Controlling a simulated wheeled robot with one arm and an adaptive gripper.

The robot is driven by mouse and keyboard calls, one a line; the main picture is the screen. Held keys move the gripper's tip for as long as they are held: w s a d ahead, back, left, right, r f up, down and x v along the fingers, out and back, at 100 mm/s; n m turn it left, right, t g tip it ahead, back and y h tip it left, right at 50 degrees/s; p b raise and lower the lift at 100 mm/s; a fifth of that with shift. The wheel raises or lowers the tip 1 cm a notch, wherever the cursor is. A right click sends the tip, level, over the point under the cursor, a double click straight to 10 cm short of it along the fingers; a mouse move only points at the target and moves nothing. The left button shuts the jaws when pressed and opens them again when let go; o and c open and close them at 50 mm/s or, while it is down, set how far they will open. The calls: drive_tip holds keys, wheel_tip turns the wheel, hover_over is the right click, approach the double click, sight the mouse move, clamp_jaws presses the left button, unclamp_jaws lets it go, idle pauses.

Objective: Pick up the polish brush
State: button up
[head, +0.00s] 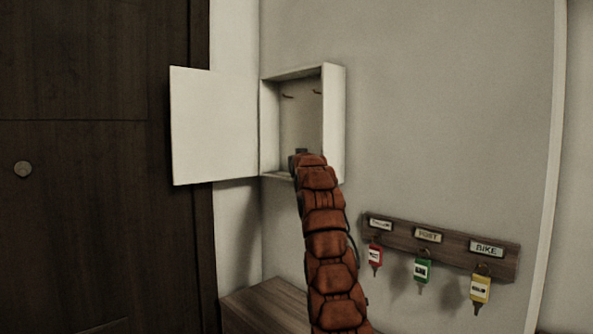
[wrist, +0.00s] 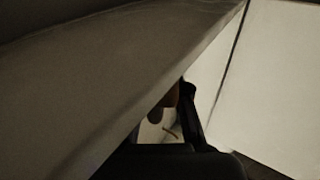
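I cannot make out a polish brush in either view. My arm reaches up to the open white wall cabinet (head: 334,120), and my gripper (head: 299,158) is at the cabinet's lower opening, mostly hidden behind my own arm. In the wrist view a dark part of my gripper (wrist: 190,105) stands beside a small gap. A small brown patch and a thin hook-like shape show in that gap, too little to identify. I cannot see both fingertips or whether anything is between them.
The cabinet door (head: 212,126) stands open to the left. Hooks show on the cabinet's back wall. A wooden key rack (head: 450,246) with red, green and yellow key tags hangs at lower right. A wooden bench (head: 265,305) is below, and a dark door (head: 90,180) is at left.

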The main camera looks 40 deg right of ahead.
clamp_jaws()
drive_tip(key=shift+r, duration=0.15)
drive_tip(key=shift+r+p, duration=0.3)
drive_tip(key=shift+r, duration=0.4)
